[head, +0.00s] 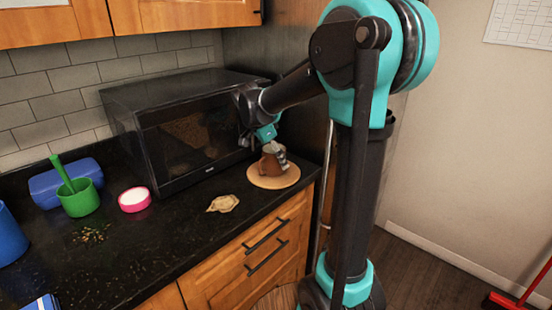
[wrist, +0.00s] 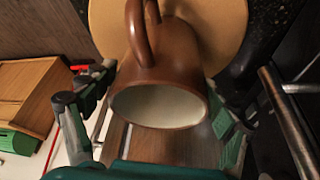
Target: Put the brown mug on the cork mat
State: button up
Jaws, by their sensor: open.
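The brown mug (head: 268,164) stands on the round cork mat (head: 262,184) near the right end of the counter, in front of the microwave. In the wrist view the mug (wrist: 172,60) shows its pale inside and its handle at the top, with the mat (wrist: 222,25) behind it. My gripper (head: 275,157) is at the mug from above. In the wrist view my gripper (wrist: 155,118) is open, with one finger on each side of the mug. I cannot tell whether either finger touches it. The mug's base is hidden in the wrist view.
A black microwave (head: 180,135) stands close behind my gripper. A tan flat item (head: 223,203), a pink-rimmed dish (head: 134,200), a green cup (head: 80,199) and a blue container (head: 62,182) are farther left. The front middle of the counter is clear.

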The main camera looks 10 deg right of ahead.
jog(key=v, duration=1.2)
